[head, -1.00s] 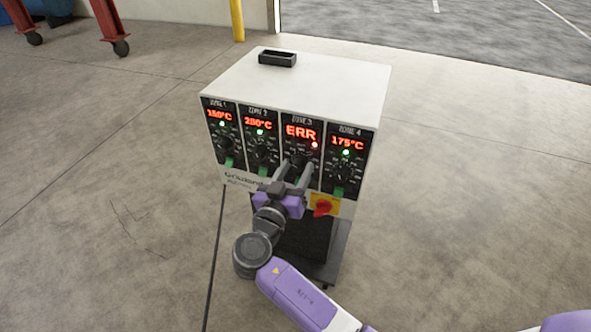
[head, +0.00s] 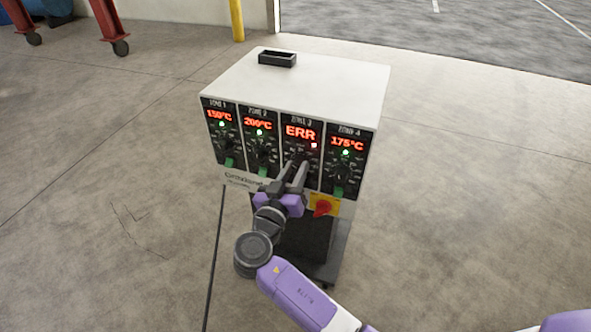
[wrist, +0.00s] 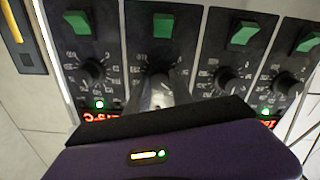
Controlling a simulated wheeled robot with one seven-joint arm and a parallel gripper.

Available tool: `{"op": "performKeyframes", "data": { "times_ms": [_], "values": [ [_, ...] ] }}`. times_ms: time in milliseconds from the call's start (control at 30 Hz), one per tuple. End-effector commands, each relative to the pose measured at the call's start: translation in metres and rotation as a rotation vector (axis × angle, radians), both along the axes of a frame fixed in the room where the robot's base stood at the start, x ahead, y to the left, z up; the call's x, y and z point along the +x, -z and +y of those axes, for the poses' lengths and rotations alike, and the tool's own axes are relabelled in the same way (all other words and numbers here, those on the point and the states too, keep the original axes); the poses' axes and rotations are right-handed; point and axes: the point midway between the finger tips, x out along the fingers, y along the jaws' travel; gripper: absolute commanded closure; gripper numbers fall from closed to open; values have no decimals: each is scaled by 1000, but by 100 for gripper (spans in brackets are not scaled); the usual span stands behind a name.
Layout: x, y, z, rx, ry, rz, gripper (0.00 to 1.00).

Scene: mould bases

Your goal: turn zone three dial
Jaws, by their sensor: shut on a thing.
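The white controller box (head: 320,75) has a black front with four zone panels. The zone three panel has a red ERR display (head: 299,132) and a red lamp (head: 314,146). My gripper (head: 297,166) reaches up to this panel from below and is shut on the zone three dial (head: 299,157). The fingers hide much of the dial in the head view. In the wrist view, which shows the panel upside down, the gripper (wrist: 163,88) covers the dial and the zone three display is hidden behind the gripper body.
The zone two dial (head: 262,154) and zone four dial (head: 342,173) sit close on either side. A red rotary switch on a yellow plate (head: 324,206) is below right. Green switches line the panel bottoms. The floor around the box is clear.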

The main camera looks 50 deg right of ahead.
Motion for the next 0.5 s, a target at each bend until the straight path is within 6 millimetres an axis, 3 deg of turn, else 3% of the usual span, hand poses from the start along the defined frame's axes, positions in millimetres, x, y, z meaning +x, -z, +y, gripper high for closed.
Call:
{"op": "performKeyframes", "data": {
  "times_ms": [500],
  "values": [
    [0, -1, 1, -149, 0, 415, 100]
  ]
}}
